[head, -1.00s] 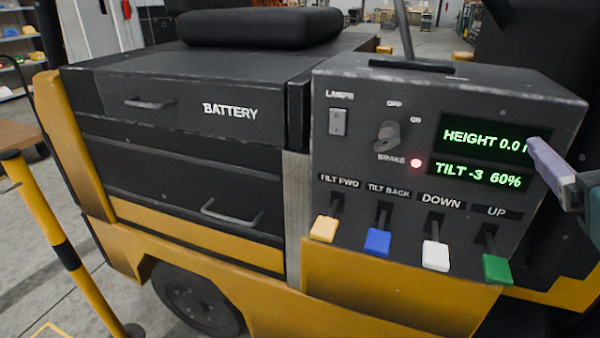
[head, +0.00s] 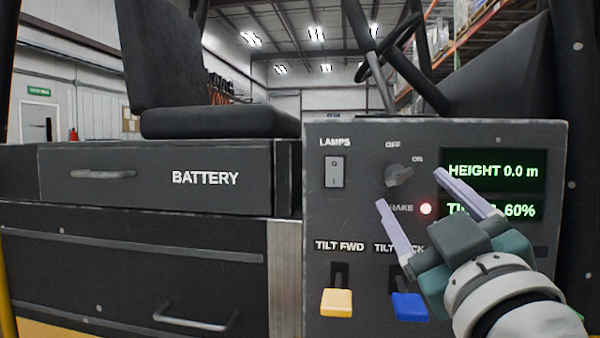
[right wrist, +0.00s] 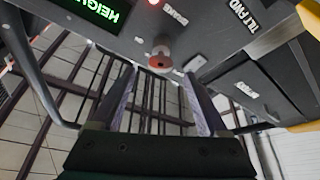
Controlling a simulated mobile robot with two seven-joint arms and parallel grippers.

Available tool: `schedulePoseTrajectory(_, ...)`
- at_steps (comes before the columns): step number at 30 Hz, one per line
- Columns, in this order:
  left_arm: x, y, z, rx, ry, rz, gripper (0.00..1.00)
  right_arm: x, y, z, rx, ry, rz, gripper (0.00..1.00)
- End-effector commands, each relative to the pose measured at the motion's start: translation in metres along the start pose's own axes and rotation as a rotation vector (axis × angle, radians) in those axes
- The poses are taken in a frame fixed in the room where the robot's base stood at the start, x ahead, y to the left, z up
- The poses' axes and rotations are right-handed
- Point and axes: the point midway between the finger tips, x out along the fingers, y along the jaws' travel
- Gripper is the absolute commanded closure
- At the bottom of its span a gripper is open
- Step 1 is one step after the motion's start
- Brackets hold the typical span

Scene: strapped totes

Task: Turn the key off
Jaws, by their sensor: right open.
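The key (head: 398,175) is a small grey knob on the dark control panel (head: 320,225), below the OFF mark and left of the ON mark. Its grip slants up to the right, toward ON. My right gripper (head: 415,187) is open and empty, its two pale lilac fingers pointing up at the panel just below and in front of the key. In the right wrist view the key (right wrist: 160,57) shows end-on with a reddish face, beyond and between the open fingertips (right wrist: 158,76). It looks apart from both fingers. My left gripper is not in view.
A LAMPS switch (head: 335,172) is left of the key. Yellow (head: 336,303) and blue (head: 409,307) levers are below. A battery drawer (head: 150,180) is at left.

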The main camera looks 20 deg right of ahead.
Motion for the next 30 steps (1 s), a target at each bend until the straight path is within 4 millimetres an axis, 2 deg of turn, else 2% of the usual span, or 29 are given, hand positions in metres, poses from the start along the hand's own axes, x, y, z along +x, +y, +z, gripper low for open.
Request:
schedulePoseTrajectory(1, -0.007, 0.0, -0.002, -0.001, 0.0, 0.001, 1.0, 0.012, 0.002, -0.004, -0.002, 0.002, 0.001, 0.22)
schedulePoseTrajectory(3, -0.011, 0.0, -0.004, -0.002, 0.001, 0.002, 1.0, 0.023, 0.002, -0.003, -0.002, 0.002, 0.001, 0.22)
schedulePoseTrajectory(7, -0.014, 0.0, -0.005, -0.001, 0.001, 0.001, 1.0, 0.039, 0.001, -0.001, -0.001, 0.0, 0.001, 0.22)
schedulePoseTrajectory(12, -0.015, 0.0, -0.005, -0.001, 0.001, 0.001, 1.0, 0.047, 0.0, 0.001, 0.0, -0.002, -0.001, 0.22)
schedulePoseTrajectory(19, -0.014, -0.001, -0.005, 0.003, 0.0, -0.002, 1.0, 0.047, 0.0, 0.001, 0.0, -0.002, -0.001, 0.24)
schedulePoseTrajectory(30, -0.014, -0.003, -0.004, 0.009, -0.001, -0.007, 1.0, 0.046, 0.0, 0.001, 0.0, -0.001, 0.0, 0.65)
